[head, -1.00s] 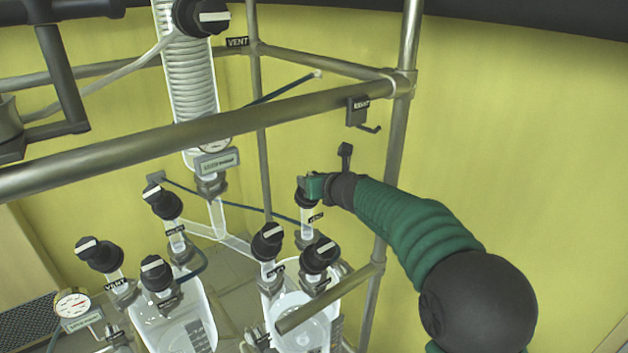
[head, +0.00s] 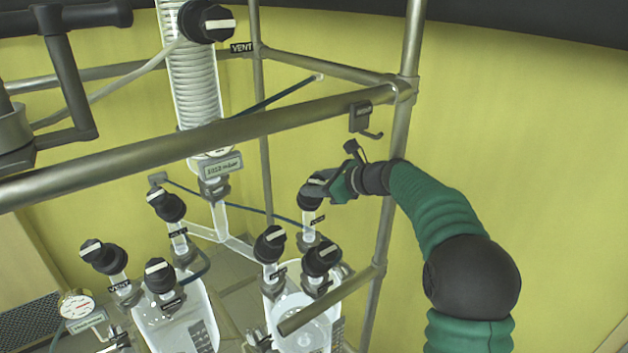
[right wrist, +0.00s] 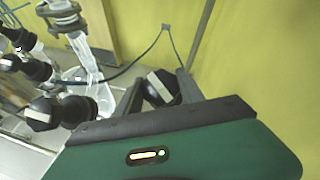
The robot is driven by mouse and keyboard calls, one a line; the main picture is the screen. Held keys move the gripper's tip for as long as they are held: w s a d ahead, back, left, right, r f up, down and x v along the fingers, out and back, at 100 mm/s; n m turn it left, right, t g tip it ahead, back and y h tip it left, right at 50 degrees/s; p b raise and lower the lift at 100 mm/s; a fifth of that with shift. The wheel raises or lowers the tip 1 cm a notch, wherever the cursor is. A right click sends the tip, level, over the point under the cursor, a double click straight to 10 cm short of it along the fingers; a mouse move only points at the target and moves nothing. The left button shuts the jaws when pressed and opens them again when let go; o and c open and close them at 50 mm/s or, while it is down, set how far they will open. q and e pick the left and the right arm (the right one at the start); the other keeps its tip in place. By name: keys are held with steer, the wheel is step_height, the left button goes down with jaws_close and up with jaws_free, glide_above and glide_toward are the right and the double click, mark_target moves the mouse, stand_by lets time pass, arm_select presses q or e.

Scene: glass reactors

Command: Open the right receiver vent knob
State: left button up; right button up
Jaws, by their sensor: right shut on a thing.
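The right receiver vent knob (head: 309,197) is a black knob with a pale bar on top, on a glass neck with a small label. It also shows in the right wrist view (right wrist: 161,88), with its pale bar slanted. My right gripper (head: 322,184) reaches it from the right and is shut on the knob, its green and dark jaws partly covering the knob's top. In the right wrist view the green gripper body fills the bottom, with a finger at the knob's left. My left gripper is not in view.
A metal rail (head: 200,145) crosses in front, and a post (head: 395,170) stands beside my right arm. A small hook (head: 362,120) hangs from the rail above my gripper.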

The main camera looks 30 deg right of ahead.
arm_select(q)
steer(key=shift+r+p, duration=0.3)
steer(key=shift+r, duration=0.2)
arm_select(e)
steer(key=shift+d+r+n+y, duration=0.1)
steer(key=shift+r+n+y, duration=0.25)
steer(key=shift+n, duration=0.35)
steer(key=shift+r, duration=0.1)
steer(key=shift+c, duration=0.2)
steer(key=o, duration=1.1)
steer(key=shift+o, duration=1.4)
steer(key=shift+s, duration=0.15)
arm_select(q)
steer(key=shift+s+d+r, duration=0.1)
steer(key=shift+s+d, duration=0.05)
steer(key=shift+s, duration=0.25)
arm_select(e)
steer(key=shift+s+d, duration=0.1)
steer(key=shift+s, duration=0.1)
steer(key=shift+w, duration=0.1)
